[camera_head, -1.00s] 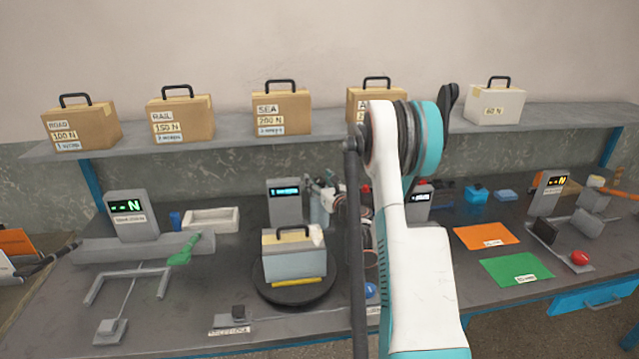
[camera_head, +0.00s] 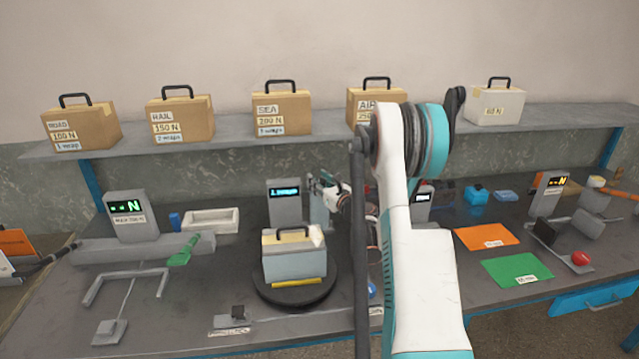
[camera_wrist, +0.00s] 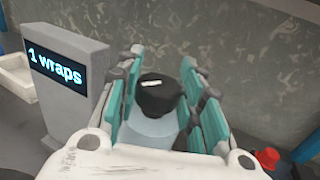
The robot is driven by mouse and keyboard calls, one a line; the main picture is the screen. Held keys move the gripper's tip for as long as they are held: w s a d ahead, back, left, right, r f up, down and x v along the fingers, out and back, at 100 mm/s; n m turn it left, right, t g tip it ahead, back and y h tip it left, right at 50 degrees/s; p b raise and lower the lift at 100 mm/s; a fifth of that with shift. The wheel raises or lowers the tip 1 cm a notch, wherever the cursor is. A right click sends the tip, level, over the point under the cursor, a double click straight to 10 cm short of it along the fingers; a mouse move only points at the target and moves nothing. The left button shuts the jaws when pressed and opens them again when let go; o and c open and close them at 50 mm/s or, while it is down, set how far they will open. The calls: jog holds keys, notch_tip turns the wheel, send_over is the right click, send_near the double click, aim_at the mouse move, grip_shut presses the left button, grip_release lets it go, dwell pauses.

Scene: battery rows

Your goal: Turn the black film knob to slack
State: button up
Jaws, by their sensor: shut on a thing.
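The black film knob (camera_wrist: 160,93) with a short white mark on its top shows in the wrist view. It sits on a pale grey-blue round post (camera_wrist: 152,128). My gripper (camera_wrist: 160,88) has its teal fingers on either side of the knob and is shut on it. In the head view my gripper (camera_head: 320,186) is small, at the top of the post behind the turntable. The knob cannot be made out there, and my arm covers what is to the right. No slack label is readable.
A grey display box (camera_wrist: 67,80) reading "1 wraps" stands close left of my gripper. A grey case with a beige top (camera_head: 293,262) sits on the black turntable (camera_head: 264,292) in front. Boxes line the shelf (camera_head: 232,128) above.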

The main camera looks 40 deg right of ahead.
jog(key=n+y, duration=0.3)
jog(key=y, duration=0.1)
jog(key=shift+d+y+b, duration=0.15)
jog(key=shift+y+b, duration=0.25)
jog(key=shift+n+g+y, duration=0.7)
jog(key=shift+n+y, duration=1.2)
jog(key=shift+y, duration=1)
jog(key=shift+b, duration=0.3)
jog(key=o, duration=1.1)
jog(key=v, duration=1.2)
